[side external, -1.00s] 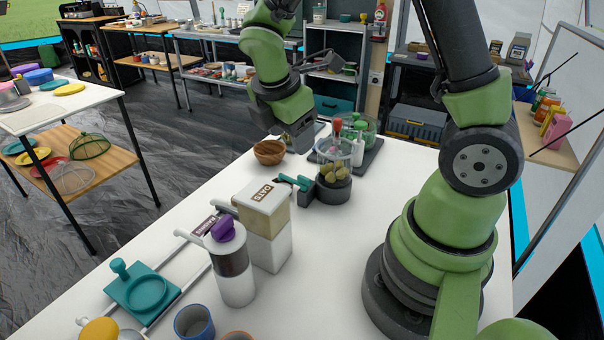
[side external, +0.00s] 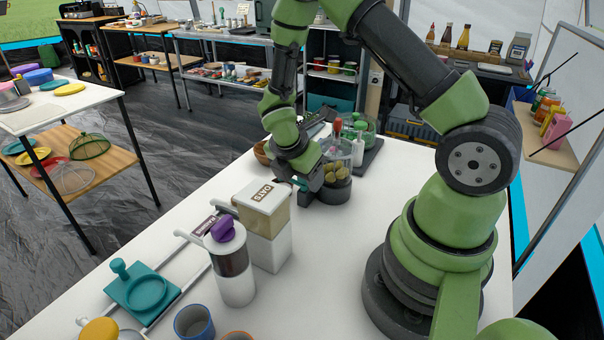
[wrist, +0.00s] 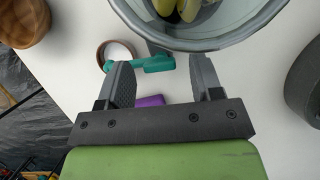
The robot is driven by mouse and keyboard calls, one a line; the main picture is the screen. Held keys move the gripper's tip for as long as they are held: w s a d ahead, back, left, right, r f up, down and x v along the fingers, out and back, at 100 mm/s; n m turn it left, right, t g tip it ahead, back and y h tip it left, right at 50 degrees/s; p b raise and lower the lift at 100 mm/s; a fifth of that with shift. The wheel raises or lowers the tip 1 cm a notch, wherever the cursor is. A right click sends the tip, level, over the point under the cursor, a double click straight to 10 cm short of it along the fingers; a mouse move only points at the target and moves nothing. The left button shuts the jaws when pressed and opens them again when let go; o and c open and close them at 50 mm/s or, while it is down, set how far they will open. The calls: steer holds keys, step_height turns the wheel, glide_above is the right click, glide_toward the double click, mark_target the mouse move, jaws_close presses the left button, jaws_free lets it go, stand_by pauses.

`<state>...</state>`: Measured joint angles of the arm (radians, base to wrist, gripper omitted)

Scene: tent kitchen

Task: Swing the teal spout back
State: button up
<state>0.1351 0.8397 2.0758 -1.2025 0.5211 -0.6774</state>
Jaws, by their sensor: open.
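The teal spout (side external: 300,184) sticks out from the dark base (side external: 337,192) of a clear container (side external: 350,152) holding yellowish-green round pieces. In the side view my gripper (side external: 308,183) is lowered right at the spout and hides much of it. In the wrist view the teal spout (wrist: 155,64) lies between my two spread fingers (wrist: 162,74), nearer the left finger. The gripper is open and does not hold the spout. Whether the left finger touches it I cannot tell. The clear container's round rim (wrist: 222,42) is just beyond the fingertips.
A wooden bowl (wrist: 22,20) is left of the gripper. A canister labelled OATS (side external: 263,207) and a purple-topped dispenser (side external: 235,275) stand nearer the camera. Bottles (side external: 358,146) stand behind the container. The white tabletop (side external: 325,255) is clear in front of it.

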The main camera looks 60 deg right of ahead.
jaws_close()
steer(key=shift+n, duration=0.4)
steer(key=shift+s+n+t, duration=0.1)
steer(key=shift+n+t, duration=0.45)
steer(key=shift+n, duration=0.7)
steer(key=shift+s+n+t, duration=0.1)
steer(key=shift+n+t, duration=0.45)
steer(key=shift+n, duration=0.7)
jaws_free()
steer(key=shift+d, duration=0.1)
